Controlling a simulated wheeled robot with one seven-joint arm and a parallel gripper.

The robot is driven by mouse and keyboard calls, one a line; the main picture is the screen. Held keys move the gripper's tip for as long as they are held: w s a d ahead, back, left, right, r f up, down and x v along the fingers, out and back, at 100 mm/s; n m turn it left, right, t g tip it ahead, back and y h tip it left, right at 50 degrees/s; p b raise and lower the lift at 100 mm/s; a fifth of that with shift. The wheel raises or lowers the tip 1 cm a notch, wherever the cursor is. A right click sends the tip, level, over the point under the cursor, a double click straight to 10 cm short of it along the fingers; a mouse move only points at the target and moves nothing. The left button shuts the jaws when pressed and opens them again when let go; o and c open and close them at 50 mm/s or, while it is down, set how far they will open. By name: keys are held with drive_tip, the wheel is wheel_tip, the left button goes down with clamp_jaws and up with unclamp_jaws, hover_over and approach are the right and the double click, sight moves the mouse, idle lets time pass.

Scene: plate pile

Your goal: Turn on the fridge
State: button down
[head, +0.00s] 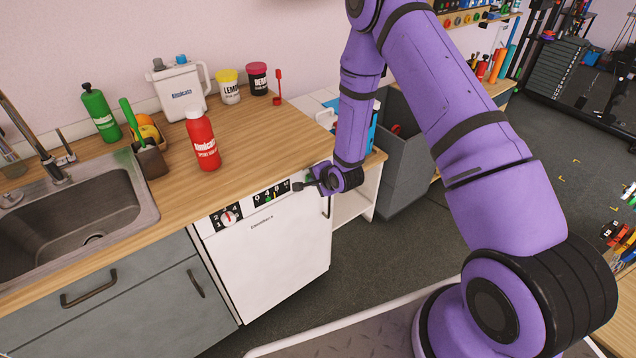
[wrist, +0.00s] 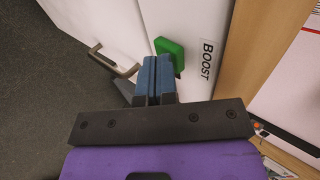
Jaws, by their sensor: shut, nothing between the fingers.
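The white fridge (head: 268,262) stands under the wooden counter, its door closed. My gripper (head: 297,187) is at the right end of this strip. In the wrist view my gripper (wrist: 152,62) has its two blue fingers shut together, with nothing between them. A green button or switch (wrist: 170,48) on the white front is just beside the fingertips, partly hidden by them. Whether they touch, I cannot tell. The label BOOST (wrist: 207,60) is right of it.
A dark door handle (wrist: 113,62) is left of the fingers in the wrist view. The counter (head: 255,140) above holds a red bottle (head: 202,139), jars and a white jug (head: 180,88). A grey bin (head: 402,165) stands right of the fridge, with open floor beyond.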

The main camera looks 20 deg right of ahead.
drive_tip(key=shift+w+a+r+g, duration=0.15)
drive_tip(key=shift+w+r+g, duration=0.25)
drive_tip(key=shift+g, duration=0.4)
drive_tip(key=shift+w, duration=0.1)
drive_tip(key=shift+w+r, duration=0.1)
drive_tip(key=shift+r, duration=0.6)
